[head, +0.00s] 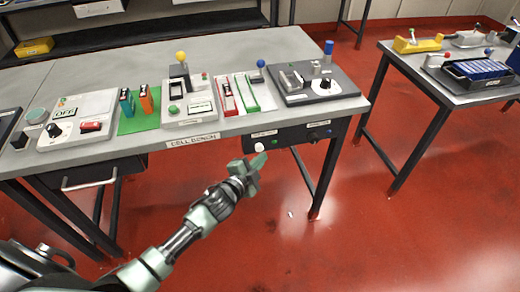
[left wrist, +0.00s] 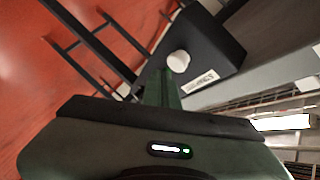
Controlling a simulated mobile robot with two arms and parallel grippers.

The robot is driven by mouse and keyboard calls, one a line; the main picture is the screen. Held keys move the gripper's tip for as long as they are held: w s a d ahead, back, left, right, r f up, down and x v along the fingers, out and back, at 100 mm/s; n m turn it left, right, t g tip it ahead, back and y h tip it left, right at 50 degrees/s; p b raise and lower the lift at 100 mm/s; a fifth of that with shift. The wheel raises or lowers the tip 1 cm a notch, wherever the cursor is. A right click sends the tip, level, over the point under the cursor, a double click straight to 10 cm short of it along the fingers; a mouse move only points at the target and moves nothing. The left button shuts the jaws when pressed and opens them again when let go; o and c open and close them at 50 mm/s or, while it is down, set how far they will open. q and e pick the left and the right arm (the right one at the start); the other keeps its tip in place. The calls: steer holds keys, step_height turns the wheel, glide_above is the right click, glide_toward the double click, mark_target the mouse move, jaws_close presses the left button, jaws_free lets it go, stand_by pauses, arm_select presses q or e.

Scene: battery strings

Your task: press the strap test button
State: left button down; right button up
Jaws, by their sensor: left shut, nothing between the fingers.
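A white round button (head: 259,147) sits on the front of a dark box (head: 290,139) fixed under the near edge of the grey bench. A small white label is above it, too small to read. In the left wrist view the button (left wrist: 178,62) stands out from the box face, with the label beside it. My left gripper (head: 260,162) is shut and empty, just below and in front of the button in the head view. In the left wrist view its closed fingers (left wrist: 160,85) point toward the box near the button. Contact cannot be told. My right gripper is not in view.
The grey bench (head: 100,150) carries test devices, a green mat (head: 138,122) and red and green trays. A smaller dark control (head: 313,136) is farther right on the box. A drawer handle (head: 90,180) sticks out at left. A second table (head: 450,97) stands right. Red floor is open between.

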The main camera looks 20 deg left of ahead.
arm_select(q)
steer(key=shift+w, duration=0.1)
stand_by(0.7)
steer(key=shift+w+a, duration=0.2)
steer(key=shift+w, duration=0.05)
steer(key=shift+w+a, duration=0.4)
steer(key=shift+w, duration=0.15)
stand_by(0.9)
steer(key=shift+s+d, duration=0.1)
steer(key=shift+s, duration=0.05)
steer(key=shift+s+d+p, duration=0.35)
steer(key=shift+s+d, duration=0.15)
steer(key=shift+s, duration=0.25)
steer(key=s+d, duration=0.2)
steer(key=s+p, duration=0.1)
steer(key=s, duration=0.1)
steer(key=shift+s+d, duration=0.1)
steer(key=shift+d, duration=0.3)
